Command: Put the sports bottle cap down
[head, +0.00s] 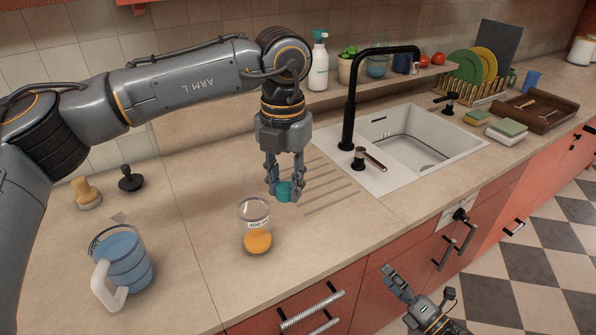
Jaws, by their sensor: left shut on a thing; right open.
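A teal sports bottle cap (284,191) is held between the fingertips of my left gripper (285,188), low over the counter (200,245) beside the sink's drainboard grooves. I cannot tell whether the cap touches the counter. A clear bottle with orange contents (257,238) and a "400" label stands upright just in front and to the left of the cap, with no cap on it. My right gripper (396,279) is open and empty in front of the cabinet drawers, below the counter edge.
A jug with blue contents (124,266) stands at the left, near a wooden-handled tool (86,194) and a black tamper (130,179). The sink (415,140) and black faucet (349,105) lie to the right. The counter's front middle is clear.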

